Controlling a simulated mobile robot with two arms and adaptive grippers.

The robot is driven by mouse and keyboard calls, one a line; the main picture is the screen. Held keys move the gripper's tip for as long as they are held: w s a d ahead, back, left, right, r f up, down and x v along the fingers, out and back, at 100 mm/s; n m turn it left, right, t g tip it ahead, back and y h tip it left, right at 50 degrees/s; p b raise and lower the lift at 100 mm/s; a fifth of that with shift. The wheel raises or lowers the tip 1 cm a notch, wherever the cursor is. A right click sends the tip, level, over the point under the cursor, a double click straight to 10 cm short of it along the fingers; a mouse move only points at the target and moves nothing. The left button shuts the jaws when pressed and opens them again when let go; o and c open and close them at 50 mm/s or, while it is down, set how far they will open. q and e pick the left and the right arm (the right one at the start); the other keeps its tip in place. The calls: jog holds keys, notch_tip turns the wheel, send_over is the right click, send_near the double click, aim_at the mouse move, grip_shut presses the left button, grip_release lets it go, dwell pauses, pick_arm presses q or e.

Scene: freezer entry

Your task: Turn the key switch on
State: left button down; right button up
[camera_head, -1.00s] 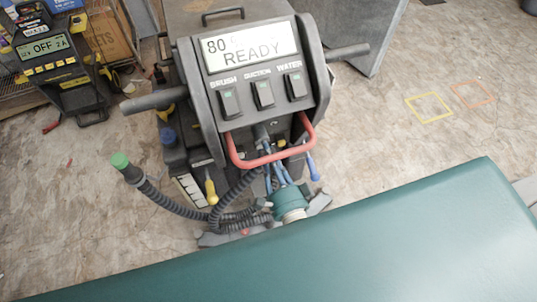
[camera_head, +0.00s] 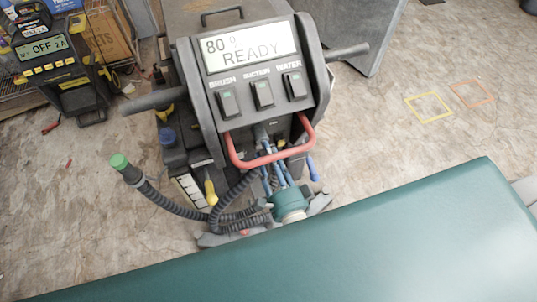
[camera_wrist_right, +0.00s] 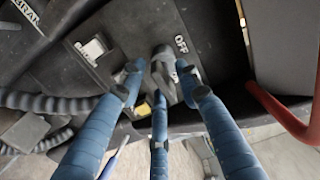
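A grey key (camera_wrist_right: 162,68) sits in a dark panel (camera_wrist_right: 105,45) in the right wrist view, with a white "OFF" label (camera_wrist_right: 181,44) up and to its right. My right gripper (camera_wrist_right: 158,78) has blue jointed fingers around the key, two above and one below. Gaps show between the fingertips and the key, so it looks partly open; contact is unclear. In the head view my right gripper (camera_head: 268,150) reaches under the red bar handle (camera_head: 272,160) of the grey machine (camera_head: 255,95). The key is not clear there. My left gripper is out of view.
The machine's display (camera_head: 250,47) reads "READY", above the brush, suction and water switches (camera_head: 261,94). A corrugated hose (camera_head: 178,207) and a yellow-handled part (camera_head: 210,192) are left of my gripper. A red bar (camera_wrist_right: 283,112) is close on the right.

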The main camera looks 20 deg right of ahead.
jog(key=s, duration=1.2)
jog(key=shift+d, duration=0.25)
jog(key=shift+f, duration=0.1)
jog(key=s+f+n+g+y, duration=0.1)
jog(key=s+f+n+g, duration=0.2)
jog(key=f, duration=0.6)
jog(key=s+f+n+g, duration=0.1)
jog(key=f+n+g, duration=0.1)
jog(key=f+n, duration=0.5)
jog(key=s+f+n+g+y, duration=0.1)
jog(key=s+f+n+g, duration=0.15)
jog(key=f, duration=0.75)
jog(key=s+d+f+n+g+h, duration=0.1)
jog(key=s+d+f+n+g, duration=0.3)
jog(key=s+f, duration=0.4)
jog(key=s+d+f+n+g+h, duration=0.1)
jog(key=s+d+f+n+g, duration=0.3)
jog(key=s+f, duration=0.4)
jog(key=s+d+g, duration=0.1)
jog(key=s, duration=0.2)
jog(key=shift+d+h, duration=0.3)
jog(key=shift+d, duration=0.1)
